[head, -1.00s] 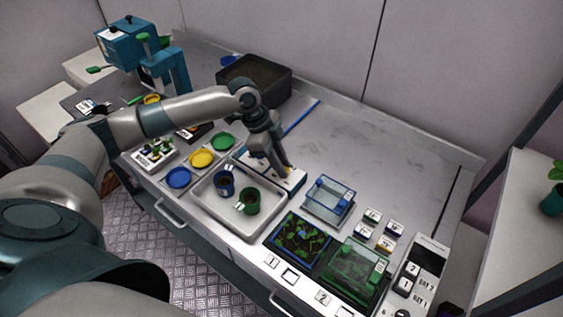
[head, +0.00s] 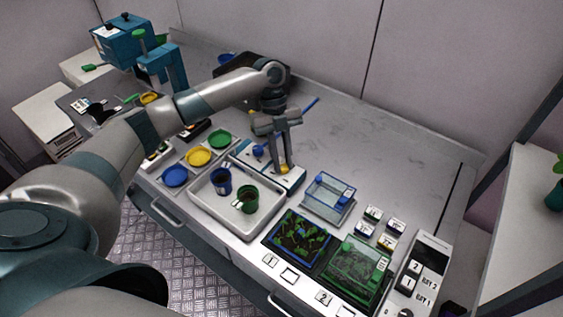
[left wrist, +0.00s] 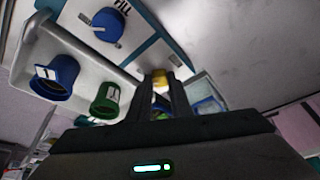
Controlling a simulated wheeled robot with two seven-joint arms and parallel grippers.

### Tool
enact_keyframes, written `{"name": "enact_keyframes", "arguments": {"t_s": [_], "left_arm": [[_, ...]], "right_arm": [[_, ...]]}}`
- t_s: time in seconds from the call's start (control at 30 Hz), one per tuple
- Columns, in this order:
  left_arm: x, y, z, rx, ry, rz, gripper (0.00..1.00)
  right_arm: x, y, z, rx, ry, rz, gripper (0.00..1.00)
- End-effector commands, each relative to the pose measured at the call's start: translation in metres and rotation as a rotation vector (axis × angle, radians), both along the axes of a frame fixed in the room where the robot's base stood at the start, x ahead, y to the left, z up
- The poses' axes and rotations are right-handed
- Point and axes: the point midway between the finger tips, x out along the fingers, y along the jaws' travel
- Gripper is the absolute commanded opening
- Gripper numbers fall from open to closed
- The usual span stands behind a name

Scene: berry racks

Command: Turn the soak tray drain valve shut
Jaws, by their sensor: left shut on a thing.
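The white soak tray (head: 213,214) stands at the front of the bench with a blue pot (head: 221,182) and a green pot (head: 246,200) in it. Behind it is a white valve panel (head: 292,181) with a blue knob (head: 258,152) and a yellow knob (head: 285,169). In the left wrist view the blue knob (left wrist: 108,24) is beside the letters "ILL", and the yellow knob (left wrist: 160,76) is between my finger ends. My left gripper (head: 284,165) points down, shut on the yellow knob. The fingers partly hide the knob and its label. My right gripper is not in view.
Blue, yellow and green saucers (head: 199,157) lie left of the tray. A clear blue-rimmed box (head: 328,196) stands right of the panel. Two planted trays (head: 300,237) lie in front. A dark soil bin (head: 235,72) is behind my arm. The bench's back right is clear.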

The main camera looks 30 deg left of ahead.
Motion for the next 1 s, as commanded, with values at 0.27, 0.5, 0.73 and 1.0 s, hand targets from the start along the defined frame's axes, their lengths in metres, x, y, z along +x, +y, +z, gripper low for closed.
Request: {"name": "enact_keyframes", "arguments": {"t_s": [0.27,0.5,0.73,1.0], "left_arm": [[0.0026,-0.0019,0.0006,-0.001,-0.003,-0.170,0.00],[0.0025,-0.0017,0.0009,0.001,-0.004,-0.227,0.00],[0.0024,-0.0015,0.0010,0.001,-0.004,-0.235,0.00],[0.0022,-0.0016,0.0009,0.000,-0.003,-0.234,0.37]], "right_arm": [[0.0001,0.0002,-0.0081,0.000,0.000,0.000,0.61],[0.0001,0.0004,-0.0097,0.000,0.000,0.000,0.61],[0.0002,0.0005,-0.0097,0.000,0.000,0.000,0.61],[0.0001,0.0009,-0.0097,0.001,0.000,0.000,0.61]]}}
